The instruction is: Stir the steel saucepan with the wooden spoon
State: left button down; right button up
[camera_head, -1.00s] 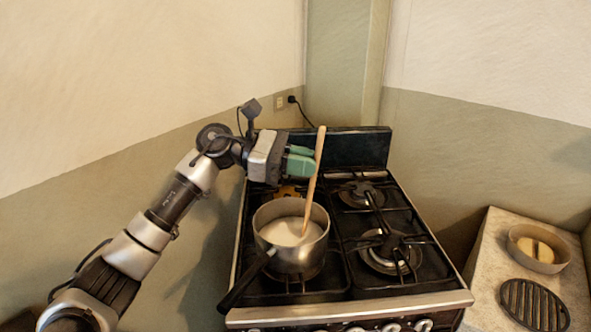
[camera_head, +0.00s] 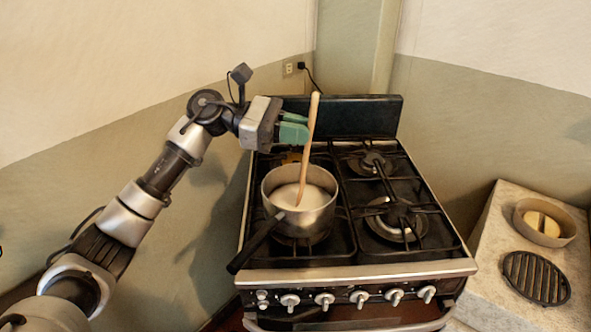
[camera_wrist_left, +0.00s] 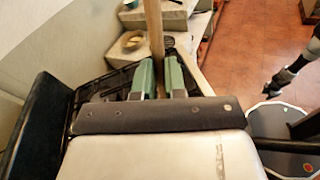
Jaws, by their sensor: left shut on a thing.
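The steel saucepan (camera_head: 300,218) sits on the front left burner of the stove, its dark handle (camera_head: 255,245) pointing to the front left. It holds a pale whitish liquid (camera_head: 288,196). The wooden spoon (camera_head: 310,135) stands nearly upright with its lower end in the liquid; its tip is hidden. My left gripper (camera_head: 303,130) is shut on the spoon's shaft above the pan. In the left wrist view the spoon (camera_wrist_left: 154,30) stands between the green fingers of the left gripper (camera_wrist_left: 160,78). My right gripper is not seen in the head view.
The black stove (camera_head: 345,258) has other burners with grates, free of pots. To its right a stone counter (camera_head: 487,250) bears a round bowl (camera_head: 545,222) with something yellowish in it and a black round grate (camera_head: 536,278). A wall socket is behind.

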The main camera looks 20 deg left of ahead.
pick_arm(q)
notch_tip(320, 180, up, 8)
jog(key=s+d+p, duration=0.1)
jog(key=p, duration=0.2)
jog(key=shift+s+p, duration=0.2)
jog(key=shift+p, duration=0.15)
dwell(0.5)
jog(key=shift+r, duration=0.1)
dwell(0.7)
notch_tip(320, 180, up, 5)
jog(key=p, duration=0.2)
jog(key=shift+p, duration=0.3)
dwell(0.4)
